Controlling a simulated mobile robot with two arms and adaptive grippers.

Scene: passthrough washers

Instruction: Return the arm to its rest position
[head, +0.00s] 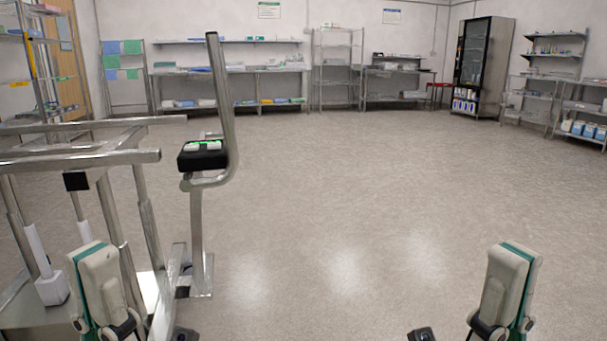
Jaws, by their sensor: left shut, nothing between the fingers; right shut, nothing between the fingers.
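My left arm (97,285) shows at the bottom left as a white and teal link, in front of the metal frame. My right arm (505,285) shows at the bottom right, over bare floor. The dark end of my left gripper (186,335) just shows at the bottom edge, near the foot of the frame. The dark end of my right gripper (422,335) also just shows at the bottom edge, with bare floor around it. Both grippers are shut and empty. Most of each gripper is cut off by the picture's lower edge.
A metal tube frame (80,157) with an upright post (222,100) and a black box with green lights (203,156) stands close on the left. Shelving and a dark glass-fronted cabinet (480,65) line the far walls. The floor (370,200) in the middle and right is clear.

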